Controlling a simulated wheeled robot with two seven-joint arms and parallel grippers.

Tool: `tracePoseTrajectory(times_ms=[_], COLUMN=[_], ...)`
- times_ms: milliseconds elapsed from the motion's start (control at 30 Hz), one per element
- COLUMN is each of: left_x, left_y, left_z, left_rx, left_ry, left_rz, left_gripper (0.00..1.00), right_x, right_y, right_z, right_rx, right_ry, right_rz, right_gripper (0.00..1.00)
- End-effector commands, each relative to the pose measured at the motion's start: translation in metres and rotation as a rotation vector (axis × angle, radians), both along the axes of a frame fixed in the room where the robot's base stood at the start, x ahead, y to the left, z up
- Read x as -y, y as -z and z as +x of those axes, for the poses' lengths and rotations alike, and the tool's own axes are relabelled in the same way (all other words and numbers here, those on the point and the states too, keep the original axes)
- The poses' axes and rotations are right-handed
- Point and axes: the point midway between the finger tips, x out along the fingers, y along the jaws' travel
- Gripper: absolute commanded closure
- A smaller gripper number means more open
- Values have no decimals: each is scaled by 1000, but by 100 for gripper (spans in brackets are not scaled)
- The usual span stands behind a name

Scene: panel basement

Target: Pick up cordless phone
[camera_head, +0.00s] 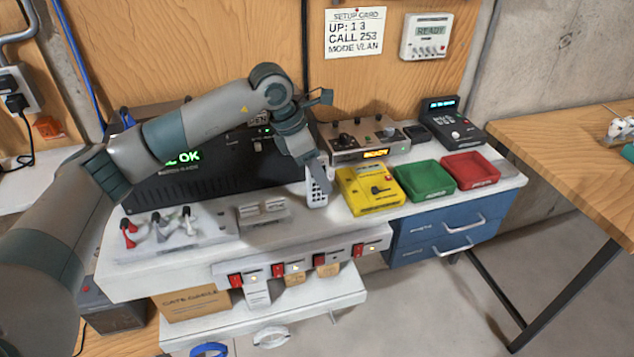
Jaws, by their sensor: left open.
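A white cordless phone (316,198) with a dark keypad stands upright on the white bench top, near its middle. My left arm reaches in from the left, and my left gripper (314,172) points down at the phone's upper part. The gripper is open. A finger covers part of the phone's top, and I cannot tell whether it touches the phone. My right gripper is not in view.
A yellow device (367,193) stands close right of the phone, then a green tray (425,181) and a red tray (471,171). A grey radio unit (361,143) stands behind. A grey metal holder (264,213) and a switch panel (165,228) lie left.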

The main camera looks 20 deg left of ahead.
Motion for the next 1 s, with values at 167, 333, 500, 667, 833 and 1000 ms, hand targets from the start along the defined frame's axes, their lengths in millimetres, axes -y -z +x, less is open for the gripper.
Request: tracePoseTrajectory(times_ms=[167, 333, 500, 667, 833, 1000], left_x=[6, 9, 9, 9, 9, 9], left_y=[20, 30, 31, 31, 31, 31], left_z=[4, 6, 7, 6, 6, 6], left_rx=[-5, -2, -1, -1, -1, -1], left_ry=[2, -1, 0, 0, 0, 0], left_rz=[1, 0, 1, 1, 0, 1], left_gripper=[57, 57, 57, 57, 67, 100], right_x=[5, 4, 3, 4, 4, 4], right_y=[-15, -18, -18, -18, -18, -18], right_z=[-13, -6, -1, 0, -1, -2], right_rx=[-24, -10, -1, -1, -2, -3], right_ry=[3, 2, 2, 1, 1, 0], right_rz=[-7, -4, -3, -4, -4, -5], right_gripper=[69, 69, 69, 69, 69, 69])
